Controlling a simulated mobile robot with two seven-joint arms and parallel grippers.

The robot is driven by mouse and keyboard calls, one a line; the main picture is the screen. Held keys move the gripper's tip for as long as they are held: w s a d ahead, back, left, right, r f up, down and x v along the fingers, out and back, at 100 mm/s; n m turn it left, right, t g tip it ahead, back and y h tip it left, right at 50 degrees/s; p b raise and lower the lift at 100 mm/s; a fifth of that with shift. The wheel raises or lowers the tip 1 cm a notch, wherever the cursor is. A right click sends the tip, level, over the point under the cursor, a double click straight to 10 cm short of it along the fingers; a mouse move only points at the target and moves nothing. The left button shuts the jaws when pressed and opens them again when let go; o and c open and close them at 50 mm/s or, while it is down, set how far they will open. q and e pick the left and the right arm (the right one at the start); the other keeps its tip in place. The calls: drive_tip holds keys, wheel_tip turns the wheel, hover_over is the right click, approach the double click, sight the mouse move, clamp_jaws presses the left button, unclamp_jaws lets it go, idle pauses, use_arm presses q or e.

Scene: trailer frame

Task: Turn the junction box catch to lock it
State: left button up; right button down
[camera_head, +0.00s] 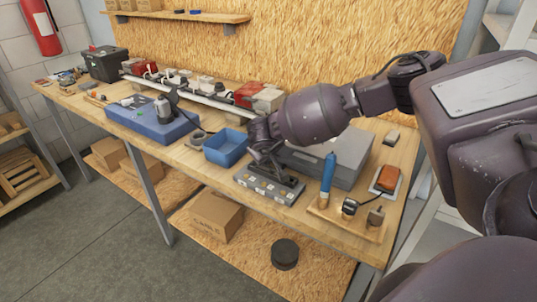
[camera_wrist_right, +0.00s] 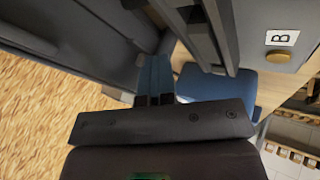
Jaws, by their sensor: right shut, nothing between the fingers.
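My right gripper (camera_head: 277,168) reaches in from the right, low over the bench at the front left of a flat grey box (camera_head: 349,146). In the wrist view my right gripper (camera_wrist_right: 155,72) is shut and empty, its fingers side by side. The grey box also shows there at upper left (camera_wrist_right: 55,35). A dark grey strip with several pale labels (camera_head: 254,184) lies in front of the box, partly hidden by the gripper. The wrist view shows a label marked B beside a brass button (camera_wrist_right: 278,57). I cannot clearly make out the catch. My left gripper is not in view.
A blue open bin (camera_head: 226,147) stands just left of the gripper. A blue case (camera_head: 150,122) is farther left. The bench front edge is close.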

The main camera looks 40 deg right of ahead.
drive_tip(key=shift+w+d+r, duration=0.15)
drive_tip(key=shift+w+r, duration=0.15)
drive_tip(key=shift+w, duration=0.25)
drive_tip(key=shift+w+r, duration=0.1)
drive_tip(key=shift+r, duration=0.2)
drive_tip(key=s+f+v, duration=0.1)
drive_tip(key=v, duration=0.9)
drive_tip(key=shift+s+a+r+p, duration=0.15)
drive_tip(key=shift+a+r+p, duration=0.1)
drive_tip(key=shift+a+p, duration=0.15)
